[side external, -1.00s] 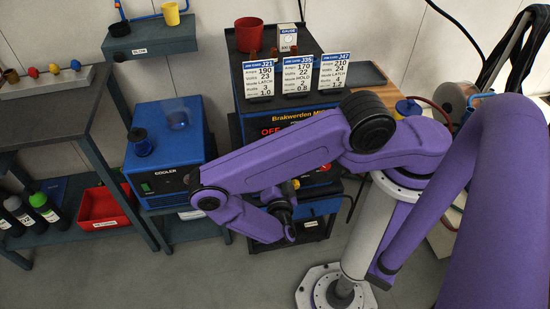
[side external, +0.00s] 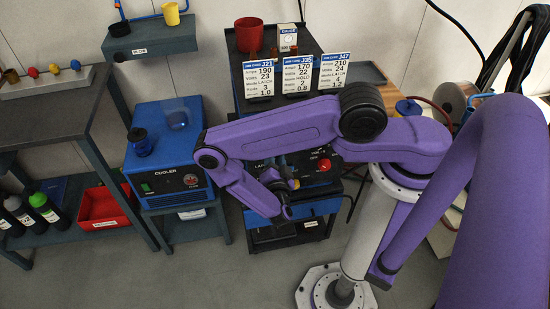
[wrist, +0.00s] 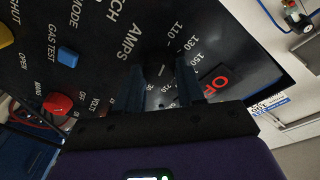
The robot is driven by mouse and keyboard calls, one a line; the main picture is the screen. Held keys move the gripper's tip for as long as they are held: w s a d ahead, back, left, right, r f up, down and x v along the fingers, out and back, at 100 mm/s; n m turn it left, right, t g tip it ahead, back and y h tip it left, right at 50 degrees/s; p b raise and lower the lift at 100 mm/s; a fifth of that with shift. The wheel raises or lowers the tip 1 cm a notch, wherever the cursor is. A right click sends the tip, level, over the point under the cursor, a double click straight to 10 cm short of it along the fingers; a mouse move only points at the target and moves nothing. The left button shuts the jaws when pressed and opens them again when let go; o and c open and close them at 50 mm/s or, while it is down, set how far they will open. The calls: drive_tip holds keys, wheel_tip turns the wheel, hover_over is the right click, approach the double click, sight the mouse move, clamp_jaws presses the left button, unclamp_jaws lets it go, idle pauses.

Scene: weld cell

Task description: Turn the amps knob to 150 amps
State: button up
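In the wrist view, the dark amps knob (wrist: 158,71) sits on the black welder panel (wrist: 105,75), beside the AMPS label and a white number scale. The numbers 110, 130 and 150 are readable; the knob's pointer is too dark to read. My gripper (wrist: 158,90) has its two dark blue fingers apart, one on each side of the knob, with panel showing between them. Contact with the knob is not visible. In the side view, my gripper (side external: 284,212) is in front of the welder (side external: 318,205), and my arm hides much of its panel.
Job cards (side external: 298,75) stand on top of the welder. The blue cooler (side external: 168,150) is to its left.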

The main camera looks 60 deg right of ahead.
drive_tip(key=shift+m, duration=0.4)
drive_tip(key=m+y, duration=0.1)
drive_tip(key=m, duration=0.8)
drive_tip(key=shift+s+r+m+y, duration=0.1)
drive_tip(key=shift+m+y, duration=0.3)
idle(0.4)
drive_tip(key=o, duration=1)
drive_tip(key=shift+d, duration=0.1)
drive_tip(key=shift+o, duration=0.2)
drive_tip(key=v, duration=1.7)
drive_tip(key=shift+s, duration=0.2)
drive_tip(key=shift+m, duration=0.3)
